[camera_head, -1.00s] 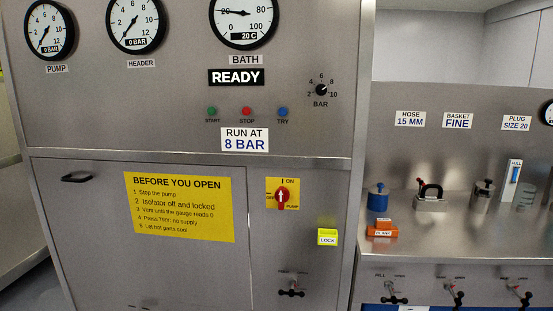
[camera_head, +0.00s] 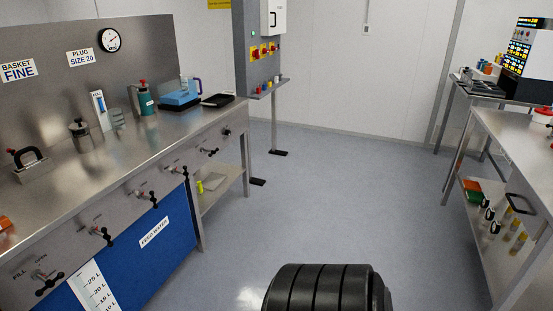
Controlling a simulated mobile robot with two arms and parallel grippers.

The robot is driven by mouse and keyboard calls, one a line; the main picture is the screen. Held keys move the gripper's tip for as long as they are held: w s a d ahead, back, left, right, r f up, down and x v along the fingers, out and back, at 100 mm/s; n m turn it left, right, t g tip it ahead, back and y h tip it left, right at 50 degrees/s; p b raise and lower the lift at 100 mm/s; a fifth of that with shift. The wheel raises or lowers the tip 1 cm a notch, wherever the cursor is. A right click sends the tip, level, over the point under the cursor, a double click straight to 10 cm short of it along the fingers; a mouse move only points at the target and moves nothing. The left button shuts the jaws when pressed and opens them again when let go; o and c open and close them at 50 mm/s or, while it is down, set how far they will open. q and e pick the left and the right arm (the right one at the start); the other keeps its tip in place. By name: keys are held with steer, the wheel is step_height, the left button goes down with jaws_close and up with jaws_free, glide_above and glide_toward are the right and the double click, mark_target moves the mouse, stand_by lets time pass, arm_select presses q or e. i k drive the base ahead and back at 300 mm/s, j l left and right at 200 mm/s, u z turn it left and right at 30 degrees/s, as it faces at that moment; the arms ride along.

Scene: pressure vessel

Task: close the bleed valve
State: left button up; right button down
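Several black-handled valves run along the front of the steel bench at the left. The nearest valve (camera_head: 45,281) sits under a "FILL" label. Neither of my grippers shows in the head view.
The bench top (camera_head: 110,160) carries a green canister (camera_head: 147,98), a blue box (camera_head: 180,95) and a black tray (camera_head: 218,100). A blue feed water tank (camera_head: 160,250) stands below. A grey switch column (camera_head: 257,60) is beyond; another bench (camera_head: 515,140) stands right.

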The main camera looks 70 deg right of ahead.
mark_target(185, 174)
steer(key=k+z, duration=0.1)
steer(key=z, duration=1.6)
steer(key=i+l, duration=0.35)
